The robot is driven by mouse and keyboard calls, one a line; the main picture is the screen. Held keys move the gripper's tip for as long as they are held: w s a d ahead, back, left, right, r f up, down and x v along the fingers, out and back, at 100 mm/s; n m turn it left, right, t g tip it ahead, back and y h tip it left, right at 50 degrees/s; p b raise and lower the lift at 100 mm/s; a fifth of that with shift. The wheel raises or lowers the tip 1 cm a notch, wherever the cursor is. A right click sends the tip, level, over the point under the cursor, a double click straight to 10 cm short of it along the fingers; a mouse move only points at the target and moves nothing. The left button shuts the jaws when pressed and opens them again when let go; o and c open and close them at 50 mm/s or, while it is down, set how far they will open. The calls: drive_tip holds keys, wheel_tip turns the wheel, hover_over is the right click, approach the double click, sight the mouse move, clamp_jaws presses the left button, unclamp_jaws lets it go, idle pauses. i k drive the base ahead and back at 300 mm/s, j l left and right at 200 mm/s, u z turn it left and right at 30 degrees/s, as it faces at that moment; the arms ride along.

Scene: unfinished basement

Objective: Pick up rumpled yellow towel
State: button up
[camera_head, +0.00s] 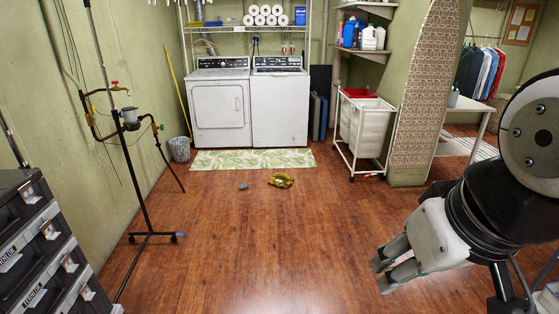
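A rumpled yellow towel (281,180) lies on the wooden floor near the middle of the head view, just in front of the green patterned mat. My gripper (385,274) is at the lower right of the view, well apart from the towel and nearer to me. Its two fingers point to the lower left with a gap between them, and nothing shows between them.
A small grey object (243,187) lies left of the towel. The mat (220,160) lies before the washer and dryer. A black stand (146,200) and drawers (40,240) are at left. A white hamper cart (362,125) stands at right.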

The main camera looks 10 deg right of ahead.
sight(280, 179)
drive_tip(key=i+u, duration=0.2)
drive_tip(key=i, duration=3.7)
drive_tip(key=i+z, duration=0.1)
drive_tip(key=i, duration=0.75)
drive_tip(key=i+j+z, duration=0.1)
drive_tip(key=i, duration=0.8)
drive_tip(key=i+j+z, duration=0.2)
